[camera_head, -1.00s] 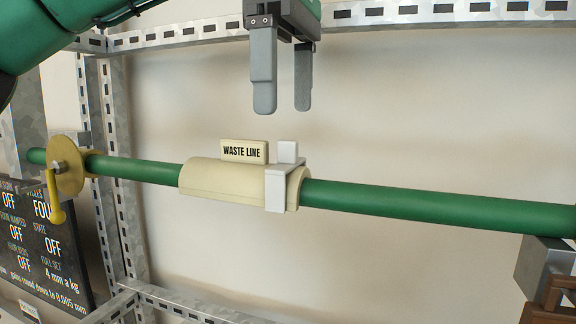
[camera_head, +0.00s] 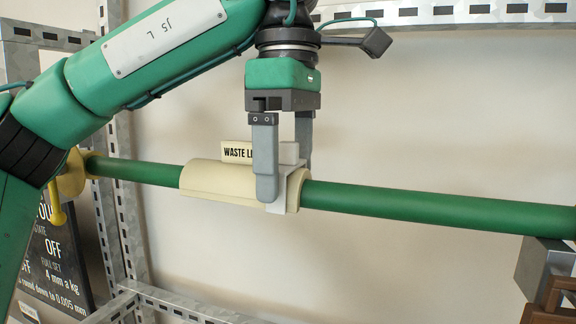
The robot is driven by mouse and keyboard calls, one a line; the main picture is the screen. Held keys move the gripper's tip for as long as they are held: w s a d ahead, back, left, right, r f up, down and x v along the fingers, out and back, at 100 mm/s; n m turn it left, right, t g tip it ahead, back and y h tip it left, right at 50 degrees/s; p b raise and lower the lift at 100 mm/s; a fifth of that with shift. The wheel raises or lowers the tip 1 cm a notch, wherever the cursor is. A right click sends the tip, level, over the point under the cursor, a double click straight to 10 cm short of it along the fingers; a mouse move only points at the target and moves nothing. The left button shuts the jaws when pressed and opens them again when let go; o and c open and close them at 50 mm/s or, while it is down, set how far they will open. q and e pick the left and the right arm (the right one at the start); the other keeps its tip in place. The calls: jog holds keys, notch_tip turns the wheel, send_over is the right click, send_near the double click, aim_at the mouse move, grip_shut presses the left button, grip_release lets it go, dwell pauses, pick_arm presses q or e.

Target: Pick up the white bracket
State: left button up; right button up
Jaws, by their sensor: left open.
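The white bracket (camera_head: 284,187) sits over the right part of a cream sleeve (camera_head: 215,179) on a green pipe (camera_head: 420,205). My left gripper (camera_head: 286,180) points down and is open, with one grey finger in front of the bracket and the other behind it. The near finger hides much of the bracket. I cannot tell whether the fingers touch it. My right gripper is not in view.
A "WASTE LINE" sign (camera_head: 234,153) stands on the sleeve just left of the near finger and is partly covered. A yellow valve handle (camera_head: 57,205) and a dark panel (camera_head: 50,260) are at the left. A slotted metal frame (camera_head: 430,12) runs around. The pipe's right stretch is clear.

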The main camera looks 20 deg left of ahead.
pick_arm(q)
jog(key=shift+f, duration=0.35)
jog(key=shift+s, duration=0.1)
jog(key=shift+c, duration=0.2)
jog(key=c, duration=1)
jog(key=shift+r, duration=0.2)
